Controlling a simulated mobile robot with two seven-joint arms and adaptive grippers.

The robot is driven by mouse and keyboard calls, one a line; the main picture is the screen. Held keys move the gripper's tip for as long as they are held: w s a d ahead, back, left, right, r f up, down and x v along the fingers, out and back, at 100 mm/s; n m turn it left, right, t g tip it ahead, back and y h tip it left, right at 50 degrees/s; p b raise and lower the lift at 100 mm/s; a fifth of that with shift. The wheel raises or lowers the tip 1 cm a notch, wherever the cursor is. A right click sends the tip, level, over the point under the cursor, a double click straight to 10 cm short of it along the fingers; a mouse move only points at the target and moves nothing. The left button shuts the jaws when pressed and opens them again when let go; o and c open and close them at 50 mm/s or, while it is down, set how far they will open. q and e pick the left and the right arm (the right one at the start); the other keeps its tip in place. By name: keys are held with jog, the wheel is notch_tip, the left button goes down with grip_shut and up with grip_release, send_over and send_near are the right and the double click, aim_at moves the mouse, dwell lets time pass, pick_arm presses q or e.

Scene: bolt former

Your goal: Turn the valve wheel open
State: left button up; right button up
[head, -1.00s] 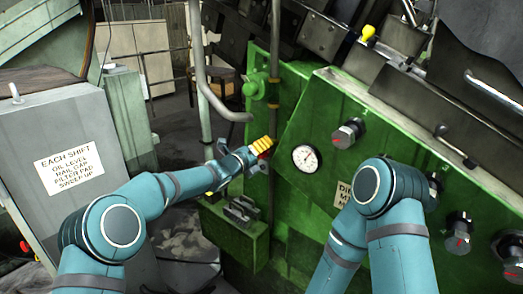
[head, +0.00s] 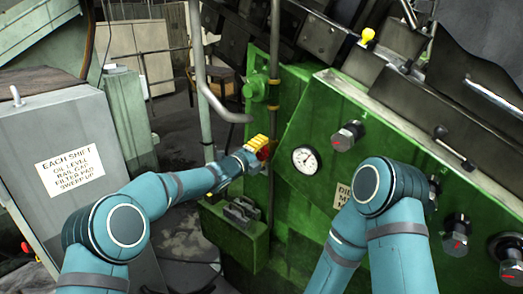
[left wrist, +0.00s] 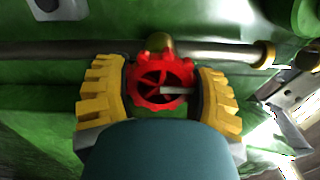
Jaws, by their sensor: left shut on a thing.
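The valve wheel (left wrist: 160,82) is red with a knobbly rim and spokes. In the left wrist view it sits between the yellow ridged fingers of my left gripper (left wrist: 161,92), which is shut on it. A brass-coloured fitting (left wrist: 160,43) and a horizontal grey pipe show behind the wheel. In the head view my left gripper (head: 260,147) is at the left edge of the green machine, with a little red of the wheel showing beside its fingers. My right gripper is not in view; only my right arm's links show.
The green machine (head: 300,210) carries a round dial gauge (head: 305,159) and several black knobs right of the wheel. A bent grey pipe (head: 203,80) stands just left of my left gripper. A grey cabinet (head: 60,125) with a sign stands at the left.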

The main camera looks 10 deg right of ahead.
pick_arm(q)
jog(key=shift+f+n, duration=0.1)
jog(key=shift+n, duration=0.5)
jog(key=o, duration=1.2)
jog(key=shift+s+a, duration=0.1)
jog(key=v, duration=1.2)
